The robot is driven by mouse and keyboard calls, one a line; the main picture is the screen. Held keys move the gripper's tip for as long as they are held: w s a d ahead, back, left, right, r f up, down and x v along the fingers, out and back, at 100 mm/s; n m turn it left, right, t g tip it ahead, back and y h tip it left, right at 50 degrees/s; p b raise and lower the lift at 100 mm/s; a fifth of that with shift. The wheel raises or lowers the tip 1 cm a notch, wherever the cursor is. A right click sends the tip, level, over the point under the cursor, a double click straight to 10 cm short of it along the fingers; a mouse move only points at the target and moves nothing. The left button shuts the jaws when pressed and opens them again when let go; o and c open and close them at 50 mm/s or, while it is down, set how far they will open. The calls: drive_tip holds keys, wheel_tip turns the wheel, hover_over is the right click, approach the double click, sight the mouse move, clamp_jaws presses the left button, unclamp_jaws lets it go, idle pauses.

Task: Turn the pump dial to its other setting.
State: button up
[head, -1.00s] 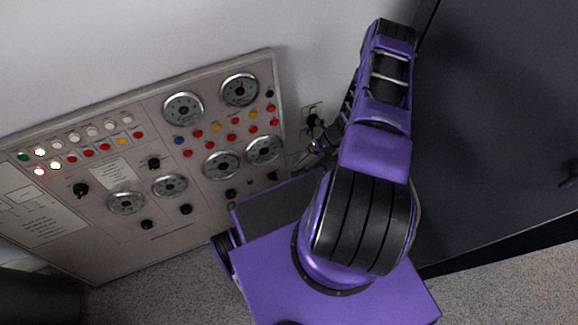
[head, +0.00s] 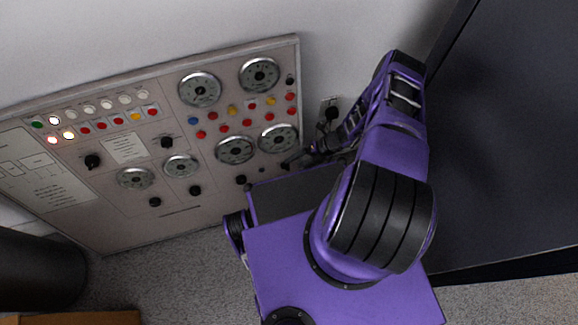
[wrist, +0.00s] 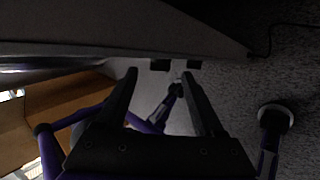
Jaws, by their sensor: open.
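The grey control panel (head: 110,228) leans at the left of the head view, with several black knobs, including one at the upper left (head: 92,161), one at the upper middle (head: 167,142) and one along the lower row (head: 195,190). I cannot read the labels, so I cannot tell which knob is the pump dial or how it is set. My gripper (head: 302,158) is small and dark at the panel's lower right edge; contact cannot be told.
Round gauges (head: 200,89) and rows of coloured buttons cover the panel. A wall socket (head: 331,110) is right of it. A large dark cabinet (head: 490,160) stands at the right. A brown surface (head: 80,318) shows at the bottom left. Grey carpet (head: 180,275) is open below the panel.

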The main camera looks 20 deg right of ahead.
sight(287, 167)
drive_tip(key=shift+x, duration=2.35)
clamp_jaws()
